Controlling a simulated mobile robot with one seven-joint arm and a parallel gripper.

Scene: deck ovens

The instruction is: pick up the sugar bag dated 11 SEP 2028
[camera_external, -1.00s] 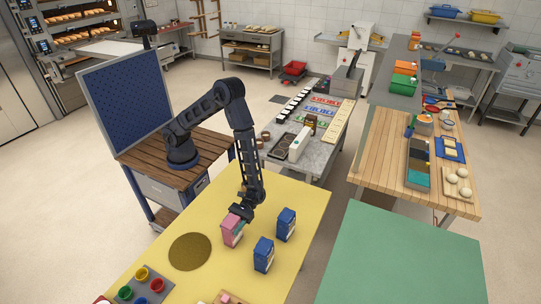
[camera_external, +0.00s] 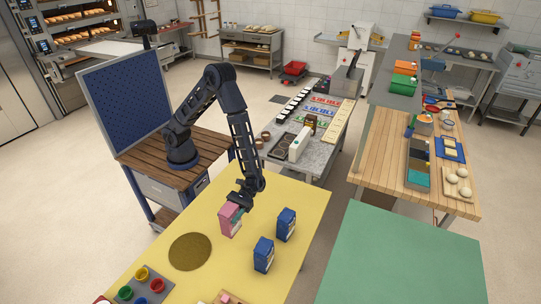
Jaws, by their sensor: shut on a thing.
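My gripper (camera_external: 241,206) is shut on the top of a pink bag (camera_external: 229,221) and holds it a little above the yellow table (camera_external: 300,198). The bag is roughly upright. Two blue bags stand on the table to its right: one nearer the front (camera_external: 263,256) and one farther back (camera_external: 286,226). Both are apart from my gripper. No date can be read on any bag at this size, so I cannot tell which one reads 11 SEP 2028.
A round brown mat (camera_external: 190,251) lies left of the bags. A grey tray with several coloured cups (camera_external: 141,274) is at the front left. A green table (camera_external: 402,260) stands to the right across a gap. A marble bench (camera_external: 323,147) with goods stands behind.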

